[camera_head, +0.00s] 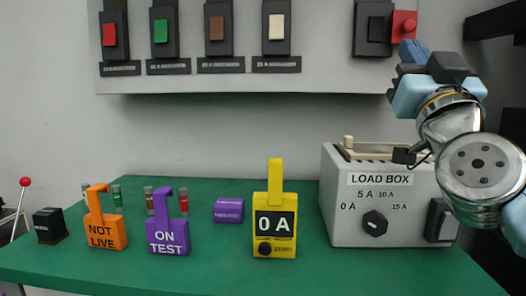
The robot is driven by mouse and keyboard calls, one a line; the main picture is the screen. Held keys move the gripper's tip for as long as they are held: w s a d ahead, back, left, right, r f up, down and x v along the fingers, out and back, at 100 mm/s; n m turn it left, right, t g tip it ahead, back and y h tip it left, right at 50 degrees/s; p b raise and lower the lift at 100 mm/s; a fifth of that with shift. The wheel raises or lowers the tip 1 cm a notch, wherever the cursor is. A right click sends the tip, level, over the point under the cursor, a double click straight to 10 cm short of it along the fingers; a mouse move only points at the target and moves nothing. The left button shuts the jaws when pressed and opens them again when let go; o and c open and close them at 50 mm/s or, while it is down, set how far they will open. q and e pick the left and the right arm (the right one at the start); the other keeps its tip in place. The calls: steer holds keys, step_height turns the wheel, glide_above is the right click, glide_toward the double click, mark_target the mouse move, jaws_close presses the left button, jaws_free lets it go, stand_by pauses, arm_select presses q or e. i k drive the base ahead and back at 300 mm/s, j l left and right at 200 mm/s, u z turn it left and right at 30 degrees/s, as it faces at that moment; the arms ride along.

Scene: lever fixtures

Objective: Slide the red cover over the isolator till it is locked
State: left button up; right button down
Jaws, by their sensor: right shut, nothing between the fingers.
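A red block with a round knob (404,27) is at the upper right of the grey wall panel; I take it to be the red cover. It sits right beside a black unit (373,28), which seems to be the isolator. From this angle I cannot tell whether the two are locked together. My right gripper (411,52) is shut and empty, just below the red block in the picture. Its fingertips are partly hidden by my own wrist, and I cannot tell whether they touch the block. My left gripper is not in view.
The panel carries several switches with coloured rockers. On the green bench (300,275) stand a load box (378,205), a yellow meter (274,215), an orange tag block (104,228), a purple tag block (168,228) and a small purple box (228,210). A red-knobbed lever (25,182) is at far left.

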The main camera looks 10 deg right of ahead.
mark_target(403, 25)
steer(key=k+j, duration=0.15)
steer(key=k, duration=0.35)
steer(key=k+j, duration=0.2)
steer(key=k, duration=0.25)
steer(key=k+j, duration=0.15)
steer(key=k, duration=0.35)
